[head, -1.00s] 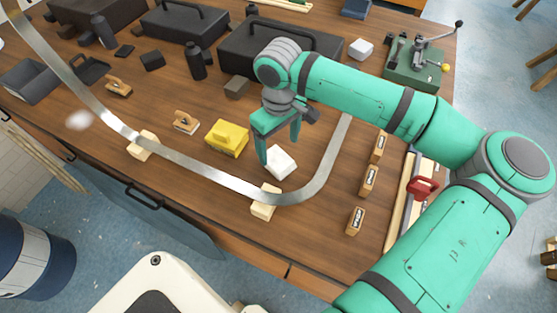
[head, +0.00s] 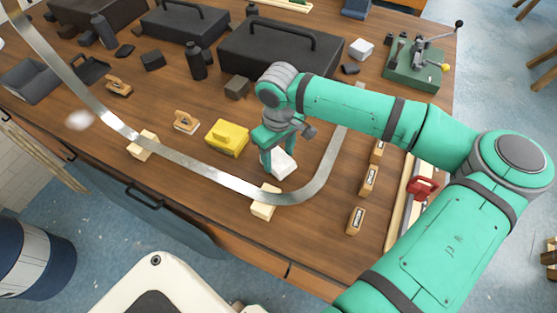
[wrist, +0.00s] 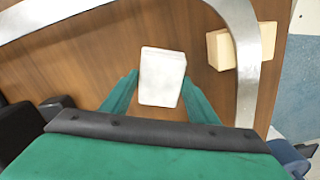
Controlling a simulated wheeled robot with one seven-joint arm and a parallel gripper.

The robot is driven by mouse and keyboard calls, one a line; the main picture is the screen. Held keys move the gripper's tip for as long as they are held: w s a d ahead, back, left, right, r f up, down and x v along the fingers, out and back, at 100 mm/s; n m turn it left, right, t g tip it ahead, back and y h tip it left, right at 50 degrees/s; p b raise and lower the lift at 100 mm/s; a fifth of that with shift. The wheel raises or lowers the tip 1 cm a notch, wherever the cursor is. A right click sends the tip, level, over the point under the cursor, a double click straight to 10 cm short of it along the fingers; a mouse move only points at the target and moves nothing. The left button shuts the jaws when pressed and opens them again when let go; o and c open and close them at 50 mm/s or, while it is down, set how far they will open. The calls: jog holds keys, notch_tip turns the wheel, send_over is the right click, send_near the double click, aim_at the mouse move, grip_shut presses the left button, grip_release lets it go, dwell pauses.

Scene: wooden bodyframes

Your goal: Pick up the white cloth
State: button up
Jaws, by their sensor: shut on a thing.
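The white cloth (head: 281,164) is a small folded white block on the wooden workbench, inside the bend of a metal strip. It also shows in the wrist view (wrist: 162,77), between the two green fingers. My gripper (head: 279,160) is lowered over it and shut on it. In the wrist view my gripper (wrist: 160,90) has one finger on each side of the cloth. I cannot tell whether the cloth is clear of the bench top.
The curved metal strip (head: 232,181) passes in front and to the right of the cloth, propped by a pale wooden block (head: 265,202). A yellow block (head: 228,138) sits close on the left. A black toolbox (head: 280,52) stands behind. Small labelled blocks (head: 368,180) stand to the right.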

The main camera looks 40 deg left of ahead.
aim_at(279, 159)
jog(key=shift+r, duration=0.4)
notch_tip(279, 159, up, 2)
jog(key=shift+r, duration=0.2)
jog(key=s+d+r, duration=0.3)
jog(key=s+r, duration=0.6)
jog(key=s, duration=0.4)
jog(key=shift+s+d+r, duration=0.25)
jog(key=shift+d+r, duration=0.15)
